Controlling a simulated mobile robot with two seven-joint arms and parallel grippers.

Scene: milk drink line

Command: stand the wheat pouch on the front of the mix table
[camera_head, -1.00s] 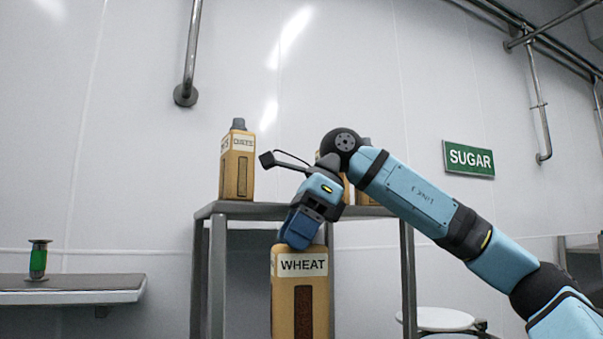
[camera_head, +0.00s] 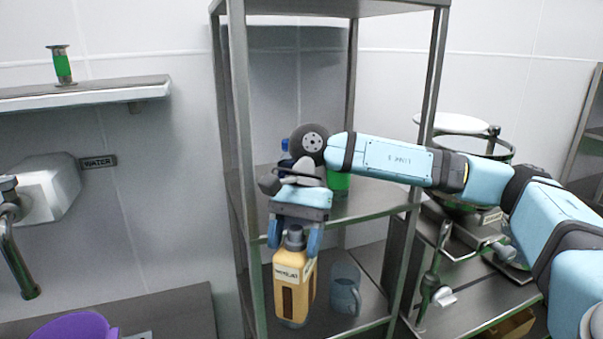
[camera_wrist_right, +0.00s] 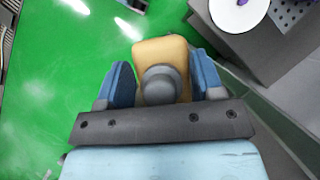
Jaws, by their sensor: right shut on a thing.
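The wheat pouch (camera_head: 293,285) is a tan carton-like pack with a grey cap, a pale label and a dark window. It hangs nearly upright below my right gripper (camera_head: 294,240), which is shut on it near the top. In the right wrist view the pouch (camera_wrist_right: 160,55) sits between the two blue fingers of the gripper (camera_wrist_right: 163,80), over the green floor. A grey worktop (camera_head: 180,305) is at the lower left in the head view; I cannot tell whether it is the mix table. My left gripper is out of view.
A metal shelf rack (camera_head: 240,150) stands behind the pouch, with a clear jug (camera_head: 345,290) on a lower shelf. A purple bowl (camera_head: 75,328) is at the lower left. A wall shelf (camera_head: 90,92) bears a green cylinder (camera_head: 63,68). A machine (camera_head: 470,180) stands at right.

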